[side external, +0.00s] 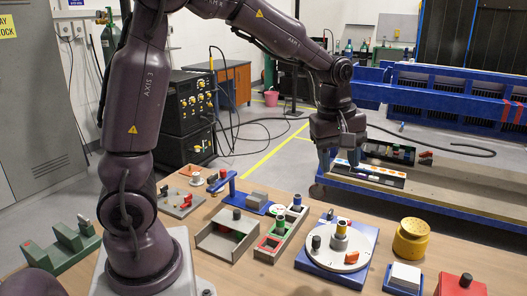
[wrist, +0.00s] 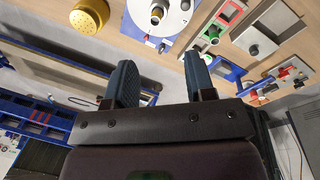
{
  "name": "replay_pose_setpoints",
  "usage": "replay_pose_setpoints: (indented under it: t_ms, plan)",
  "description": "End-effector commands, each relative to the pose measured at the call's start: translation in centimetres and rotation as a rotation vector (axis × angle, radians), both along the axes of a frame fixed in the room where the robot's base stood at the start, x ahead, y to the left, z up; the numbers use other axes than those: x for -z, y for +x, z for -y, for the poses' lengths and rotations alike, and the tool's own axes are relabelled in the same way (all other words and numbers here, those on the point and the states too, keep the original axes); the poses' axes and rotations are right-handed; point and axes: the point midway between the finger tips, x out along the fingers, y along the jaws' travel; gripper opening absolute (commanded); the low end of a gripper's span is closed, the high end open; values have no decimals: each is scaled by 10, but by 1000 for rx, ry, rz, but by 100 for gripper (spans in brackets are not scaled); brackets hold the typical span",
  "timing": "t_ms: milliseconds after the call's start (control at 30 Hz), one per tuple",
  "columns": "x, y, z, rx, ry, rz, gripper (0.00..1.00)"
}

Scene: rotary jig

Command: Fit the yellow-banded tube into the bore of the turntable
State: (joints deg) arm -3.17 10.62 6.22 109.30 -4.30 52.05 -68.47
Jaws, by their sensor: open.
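The turntable is a white disc (side external: 357,261) on a blue base (side external: 316,259), and shows at the top of the wrist view (wrist: 172,25). The yellow-banded tube (side external: 340,238) stands upright near the middle of the disc. It also shows in the wrist view (wrist: 156,13), with a dark top above the yellow. I cannot tell how deep it sits in the bore. My gripper (side external: 340,161) is open and empty, well above the table and apart from the tube. Its two blue fingers are spread in the wrist view (wrist: 160,68).
A dark knob (side external: 316,242) and a red part (side external: 352,257) sit on the disc. A rack (side external: 283,238) with colored tubes is left of the turntable. A yellow perforated cylinder (side external: 411,240) and a white block (side external: 405,275) stand to its right. The air around my gripper is clear.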

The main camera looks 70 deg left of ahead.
Motion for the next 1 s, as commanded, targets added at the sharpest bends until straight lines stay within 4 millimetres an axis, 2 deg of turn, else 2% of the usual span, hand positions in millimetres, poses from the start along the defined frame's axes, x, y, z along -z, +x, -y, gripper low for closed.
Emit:
replay_pose_setpoints:
  t_ms: [33,200,400,500,700,1000]
  plan:
    - [-20,-19,9,130,19,45,50]
    - [-58,-79,30,577,128,162,50]
    - [-71,-144,45,1038,307,261,50]
    - [-69,-164,49,1192,383,284,50]
    - [-65,-180,52,1327,453,298,50]
    - [-65,-180,52,1332,455,297,50]
